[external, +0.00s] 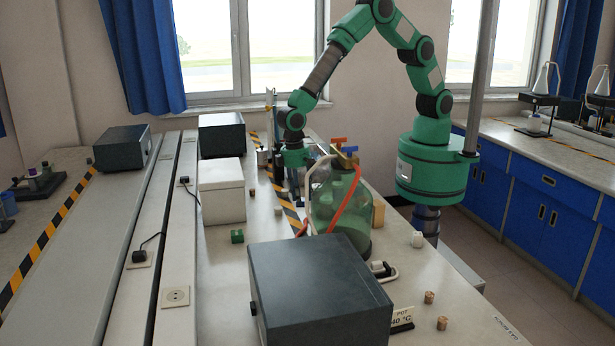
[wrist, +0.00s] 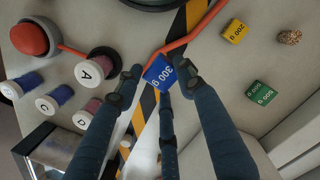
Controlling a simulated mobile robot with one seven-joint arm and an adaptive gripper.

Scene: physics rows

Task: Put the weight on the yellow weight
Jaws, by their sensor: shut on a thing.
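My gripper (wrist: 162,76) is shut on a blue weight (wrist: 157,72) marked 300 g, held between its dark fingers in the wrist view. The yellow weight (wrist: 235,31), marked 200 g, lies on the bench to the upper right of the blue one, apart from it. In the external view my gripper (external: 297,178) is over the bench behind the glass bottle; its fingers are partly covered, and I cannot make out the blue or yellow weight there.
A green weight (wrist: 261,92) marked 500 g lies right of my fingers. A large glass bottle (external: 340,215) with an orange hose (wrist: 205,24) stands close by. Lettered jars (wrist: 97,66) and a red-topped object (wrist: 35,37) are at left. A white box (external: 222,192) stands beside the gripper.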

